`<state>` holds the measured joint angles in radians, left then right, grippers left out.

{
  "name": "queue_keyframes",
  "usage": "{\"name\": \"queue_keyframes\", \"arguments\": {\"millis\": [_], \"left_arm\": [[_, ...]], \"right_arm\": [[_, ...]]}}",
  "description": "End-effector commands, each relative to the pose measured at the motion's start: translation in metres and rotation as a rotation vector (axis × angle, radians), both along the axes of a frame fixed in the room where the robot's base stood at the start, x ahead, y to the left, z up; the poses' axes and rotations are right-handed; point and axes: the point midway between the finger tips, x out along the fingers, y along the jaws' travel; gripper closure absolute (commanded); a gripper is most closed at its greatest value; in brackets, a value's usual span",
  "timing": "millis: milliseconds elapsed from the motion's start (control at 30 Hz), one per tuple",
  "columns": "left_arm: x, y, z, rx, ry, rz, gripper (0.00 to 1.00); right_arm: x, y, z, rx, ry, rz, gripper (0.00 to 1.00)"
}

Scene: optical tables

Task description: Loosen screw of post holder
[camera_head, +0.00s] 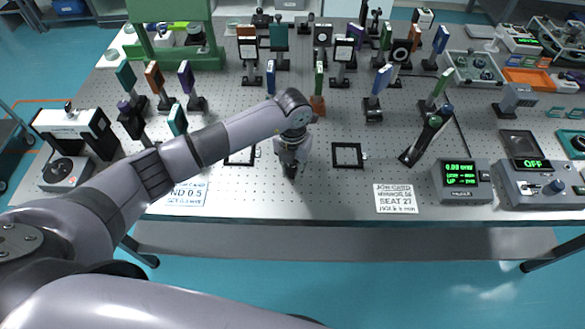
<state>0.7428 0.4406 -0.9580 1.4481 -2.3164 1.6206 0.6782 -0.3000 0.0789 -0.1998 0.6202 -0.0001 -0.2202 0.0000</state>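My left gripper (291,172) points down over the front middle of the optical table (330,205), between two black square frames. It is small and dark here, and I cannot tell if its fingers are open or shut. Several optics stand upright on posts in holders with dark bases. A blue plate on a post holder (373,110) stands behind and right of the gripper. A green plate on an orange-brown holder (317,104) stands behind it. No holder screw can be made out at this size. My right gripper is not in view.
Black square frames (348,155) lie flat on either side of the gripper. A printed card (396,199) lies at the front edge. A display box (461,181) and a controller (541,186) stand at right. My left arm covers the table's left front.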

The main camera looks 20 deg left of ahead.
Motion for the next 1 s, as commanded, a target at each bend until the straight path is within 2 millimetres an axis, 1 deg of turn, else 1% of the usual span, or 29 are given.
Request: {"name": "queue_keyframes", "arguments": {"millis": [33, 233, 500, 600, 667, 767, 1000], "left_arm": [[0.0, 0.0, 0.0, 0.0, 0.0, 0.0, 0.72], [0.0, 0.0, 0.0, 0.0, 0.0, 0.001, 0.58], [0.0, 0.0, 0.0, 0.0, 0.0, 0.001, 0.58], [0.001, 0.0, 0.004, -0.001, -0.001, 0.001, 0.58], [0.001, 0.0, 0.011, -0.002, -0.003, 0.0, 0.58], [0.002, 0.0, 0.028, -0.001, -0.006, 0.0, 0.58], [0.002, 0.0, 0.08, -0.001, -0.004, 0.0, 0.58]], "right_arm": [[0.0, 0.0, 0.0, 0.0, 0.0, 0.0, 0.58], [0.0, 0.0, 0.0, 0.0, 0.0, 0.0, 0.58], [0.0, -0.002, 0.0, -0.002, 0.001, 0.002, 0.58], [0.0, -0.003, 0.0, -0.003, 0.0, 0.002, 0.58], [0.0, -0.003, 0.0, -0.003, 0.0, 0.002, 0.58], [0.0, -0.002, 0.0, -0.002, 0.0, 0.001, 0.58], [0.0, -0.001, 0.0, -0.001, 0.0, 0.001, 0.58]]}}
